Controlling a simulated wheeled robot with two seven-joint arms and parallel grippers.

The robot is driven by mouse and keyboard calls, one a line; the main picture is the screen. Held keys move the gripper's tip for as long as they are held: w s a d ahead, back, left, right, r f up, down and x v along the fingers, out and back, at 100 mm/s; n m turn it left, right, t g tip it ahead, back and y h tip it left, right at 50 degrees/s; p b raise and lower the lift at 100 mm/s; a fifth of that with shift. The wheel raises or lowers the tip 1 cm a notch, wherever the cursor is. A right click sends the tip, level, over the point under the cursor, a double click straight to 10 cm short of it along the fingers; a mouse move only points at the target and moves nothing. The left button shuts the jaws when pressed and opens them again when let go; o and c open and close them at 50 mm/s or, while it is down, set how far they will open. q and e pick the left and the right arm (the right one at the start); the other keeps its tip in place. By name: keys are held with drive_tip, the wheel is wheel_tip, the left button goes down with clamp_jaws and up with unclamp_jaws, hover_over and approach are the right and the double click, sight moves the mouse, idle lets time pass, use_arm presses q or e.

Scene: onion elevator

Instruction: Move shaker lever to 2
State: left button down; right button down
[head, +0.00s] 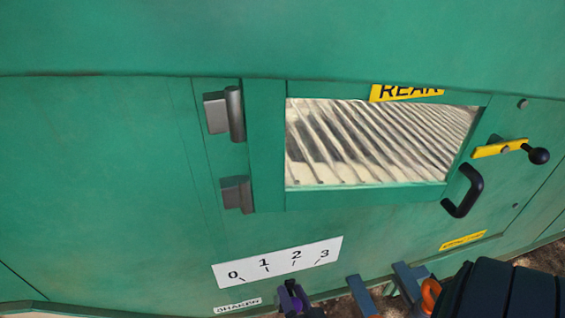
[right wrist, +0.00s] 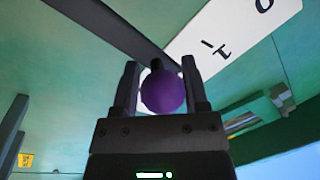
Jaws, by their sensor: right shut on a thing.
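The shaker lever's purple ball knob (right wrist: 163,91) sits between the two dark fingers of my right gripper (right wrist: 162,88) in the right wrist view. The fingers are shut on it. In the head view, the knob (head: 297,304) and the right gripper (head: 291,297) show at the bottom edge, below the white scale plate (head: 278,262) marked 0 to 3. There the knob lies below the plate, roughly under the 1 to 2 part; the exact mark the lever points to cannot be told. The scale also shows in the right wrist view (right wrist: 230,38). My left gripper is not seen.
The green machine wall (head: 110,170) fills the head view. It has a slatted window (head: 380,140), a black door handle (head: 465,192), a yellow latch with a black knob (head: 538,155) and grey hinges (head: 236,113). A small shaker label (head: 237,306) is below the scale.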

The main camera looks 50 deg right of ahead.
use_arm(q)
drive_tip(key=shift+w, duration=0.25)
use_arm(e)
drive_tip(key=shift+s+d+f, duration=0.1)
drive_tip(key=shift+s+f, duration=0.05)
drive_tip(key=shift+c, duration=1.1)
unclamp_jaws()
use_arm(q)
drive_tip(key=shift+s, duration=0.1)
